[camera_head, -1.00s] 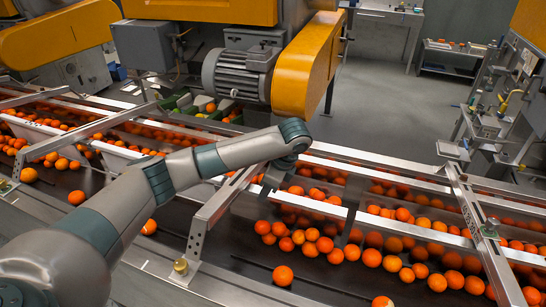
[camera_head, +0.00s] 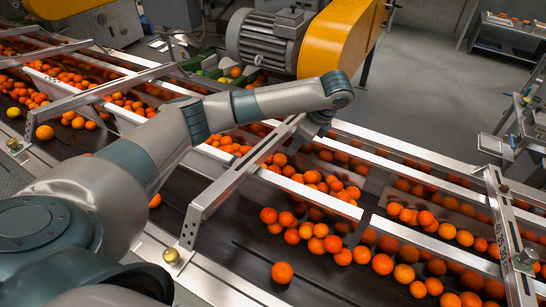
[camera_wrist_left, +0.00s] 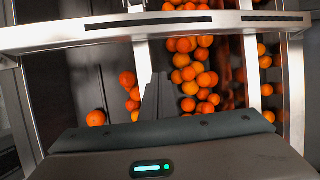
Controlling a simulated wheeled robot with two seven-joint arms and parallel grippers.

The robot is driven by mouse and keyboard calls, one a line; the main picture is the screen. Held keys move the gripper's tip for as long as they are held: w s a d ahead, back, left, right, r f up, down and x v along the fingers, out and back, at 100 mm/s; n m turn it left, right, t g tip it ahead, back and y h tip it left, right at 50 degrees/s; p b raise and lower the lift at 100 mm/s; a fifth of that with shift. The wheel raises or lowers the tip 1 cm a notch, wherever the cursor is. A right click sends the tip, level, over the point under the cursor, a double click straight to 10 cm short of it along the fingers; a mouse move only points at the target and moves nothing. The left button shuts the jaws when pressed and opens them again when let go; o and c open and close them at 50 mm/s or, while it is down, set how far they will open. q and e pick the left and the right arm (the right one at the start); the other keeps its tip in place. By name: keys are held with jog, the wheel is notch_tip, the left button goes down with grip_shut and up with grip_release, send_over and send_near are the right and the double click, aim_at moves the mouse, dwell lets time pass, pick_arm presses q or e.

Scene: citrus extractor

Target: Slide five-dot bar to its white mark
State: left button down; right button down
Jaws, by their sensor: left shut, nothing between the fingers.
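Metal crossbars span the fruit conveyor: a middle bar (camera_head: 235,178), a left bar (camera_head: 95,95) and a right bar (camera_head: 508,235). I cannot make out a white mark. My left gripper (camera_head: 318,132) is beside the far end of the middle bar, its fingers partly hidden by the wrist. In the left wrist view the gripper (camera_wrist_left: 158,95) is shut and empty, over the oranges, below a slotted crossbar (camera_wrist_left: 110,36) in the picture. My right gripper is not in view.
Oranges (camera_head: 320,240) lie in lanes between metal rails (camera_head: 310,194) on the dark belt. A grey motor (camera_head: 265,40) and yellow housing (camera_head: 340,38) stand behind the arm. A brass knob (camera_head: 171,256) sits at the middle bar's near end. Grey floor (camera_head: 430,85) is clear behind.

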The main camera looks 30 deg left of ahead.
aim_at(265, 159)
pick_arm(q)
jog(key=shift+f, duration=0.1)
jog(key=a+f+p, duration=0.4)
jog(key=a+f, duration=0.3)
jog(key=f, duration=0.2)
jog(key=shift+s+a+p, duration=0.15)
jog(key=shift+a+p, duration=0.2)
jog(key=shift+p, duration=0.05)
